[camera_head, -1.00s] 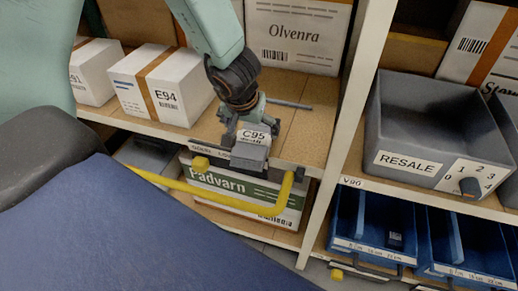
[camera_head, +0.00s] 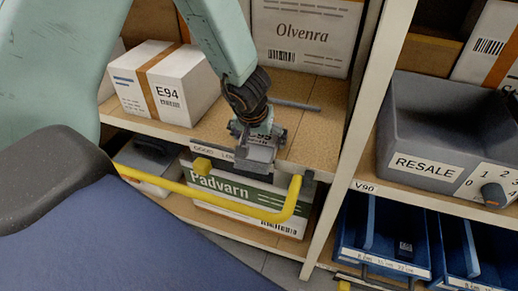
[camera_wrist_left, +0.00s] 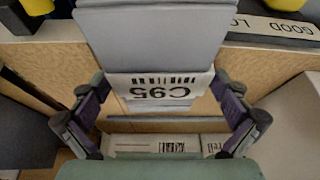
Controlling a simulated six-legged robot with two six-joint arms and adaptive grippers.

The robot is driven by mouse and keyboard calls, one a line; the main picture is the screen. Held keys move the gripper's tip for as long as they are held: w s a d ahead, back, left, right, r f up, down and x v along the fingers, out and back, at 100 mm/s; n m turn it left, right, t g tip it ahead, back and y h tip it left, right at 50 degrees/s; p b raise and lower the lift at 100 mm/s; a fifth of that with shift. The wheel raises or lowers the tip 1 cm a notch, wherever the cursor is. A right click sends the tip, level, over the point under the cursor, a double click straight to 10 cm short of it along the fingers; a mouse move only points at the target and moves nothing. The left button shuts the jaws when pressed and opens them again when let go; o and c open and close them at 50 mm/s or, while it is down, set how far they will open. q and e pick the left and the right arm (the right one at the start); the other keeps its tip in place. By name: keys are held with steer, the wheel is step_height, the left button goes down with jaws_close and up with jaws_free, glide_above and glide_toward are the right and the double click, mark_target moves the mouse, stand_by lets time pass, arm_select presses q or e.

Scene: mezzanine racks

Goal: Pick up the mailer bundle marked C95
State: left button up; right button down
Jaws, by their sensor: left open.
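The mailer bundle marked C95 is a grey block (camera_head: 240,158) at the front edge of the middle shelf in the head view. My left gripper (camera_head: 258,132) is over its rear part and hides its label there. In the left wrist view the bundle (camera_wrist_left: 150,40) shows its white C95 label upside down. The left gripper (camera_wrist_left: 160,95) is open, with one finger on each side of the label end. A gap shows beside each finger. My right gripper is in neither view.
A white E94 box (camera_head: 165,85) stands left on the shelf and an Olvenra box (camera_head: 307,35) behind. A yellow rail (camera_head: 240,208) runs below the shelf edge. A grey RESALE bin (camera_head: 430,130) sits right of the upright (camera_head: 365,120).

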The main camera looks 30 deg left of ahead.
arm_select(q)
steer(key=shift+d, duration=0.1)
steer(key=shift+a, duration=0.25)
steer(key=c, duration=0.3)
steer(key=shift+d, duration=0.25)
steer(key=c, duration=0.5)
steer(key=shift+a, duration=0.15)
steer(key=shift+c, duration=1.4)
